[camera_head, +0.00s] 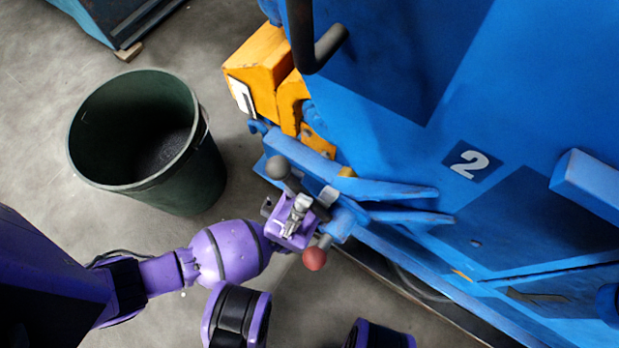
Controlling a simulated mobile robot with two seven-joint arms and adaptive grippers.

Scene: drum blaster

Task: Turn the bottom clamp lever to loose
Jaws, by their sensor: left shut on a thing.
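The blue blaster machine (400,150) fills the right side. On its lower left edge, a short lever with a red ball knob (314,258) sticks out toward the front, and a dark grey ball knob (278,168) sits just behind it. I take the red-knobbed one as the bottom clamp lever. My left gripper (318,205) is at this spot, between the two knobs, shut on the lever. The gripper body hides the fingertips' exact contact and most of the lever's shaft. My right gripper is not in view.
A dark green open bin (135,125) stands on the concrete floor left of the machine, close to my left arm. Yellow-orange blocks (265,72), a dark bent handle (318,45) and blue ledges (400,190) jut from the machine. Floor shows free at lower left of the bin.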

